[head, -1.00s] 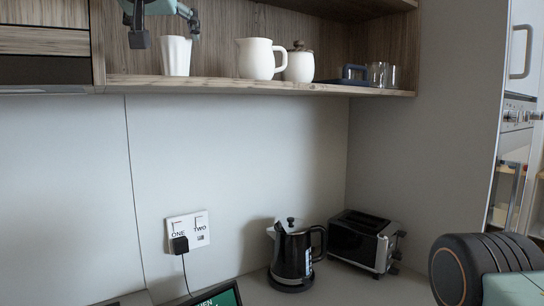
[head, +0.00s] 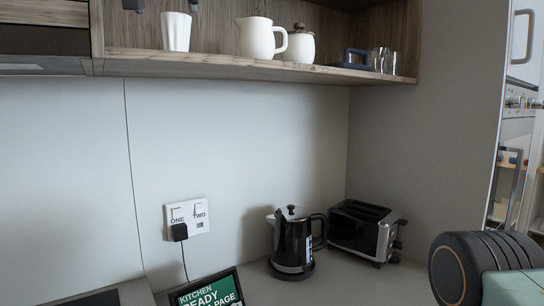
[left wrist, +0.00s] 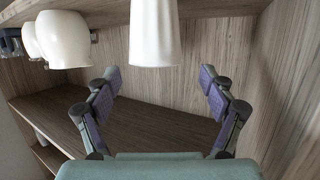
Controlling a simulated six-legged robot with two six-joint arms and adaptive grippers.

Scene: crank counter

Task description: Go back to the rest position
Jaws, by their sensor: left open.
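My left gripper (head: 163,5) shows at the top edge of the head view, with only its two dark fingertips in frame. The tips are spread apart, either side of the white cup (head: 176,32) on the shelf and higher than most of it. In the left wrist view my left gripper (left wrist: 160,80) is open, with nothing between its fingers. The white cup (left wrist: 155,32) shows beyond the fingertips in that view, seemingly apart from them. The rest of the left arm is out of the head view.
The wooden shelf (head: 230,64) also holds a white jug (head: 256,38), a lidded pot (head: 299,46), a dark blue object (head: 352,60) and small glasses. Below are a kettle (head: 292,240), a toaster (head: 360,228), a wall socket with a plug and a screen (head: 208,291).

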